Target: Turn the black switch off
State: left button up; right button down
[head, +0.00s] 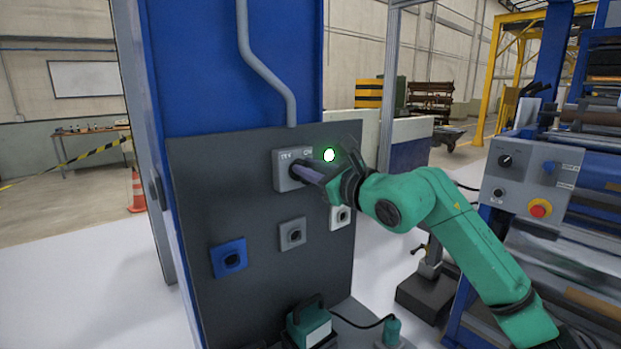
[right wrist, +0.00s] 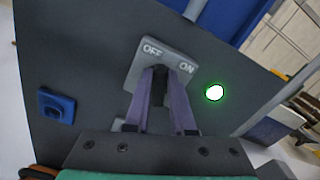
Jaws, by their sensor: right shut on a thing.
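The black switch (right wrist: 159,90) sits on a grey switch plate (head: 283,176) marked OFF and ON, mounted on a dark panel. The plate also shows in the right wrist view (right wrist: 136,76), with OFF at the left and ON at the right. My right gripper (head: 301,172) reaches in from the right, its purple fingers (right wrist: 160,76) closed on either side of the switch. The fingers hide most of the switch, so its exact angle is hard to tell. A green light (head: 329,155) glows beside the plate. My left gripper is out of view.
Below are a blue socket (head: 229,258), a grey socket (head: 292,234) and a white socket (head: 341,216). A green device (head: 309,327) with a cable stands at the panel's foot. A machine control box (head: 519,185) is at the right.

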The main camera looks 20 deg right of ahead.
jog(key=n, duration=0.1)
jog(key=n+b, duration=0.1)
jog(key=n, duration=0.1)
jog(key=n+b, duration=0.1)
jog(key=shift+s+a+f+n, duration=0.15)
jog(key=shift+a+f+n, duration=0.05)
jog(key=shift+a+n, duration=0.1)
dwell(0.5)
jog(key=c, duration=0.8)
grip_release()
jog(key=shift+o, duration=0.2)
jog(key=b+v, duration=0.7)
jog(key=v, duration=0.7)
jog(key=shift+s, duration=0.25)
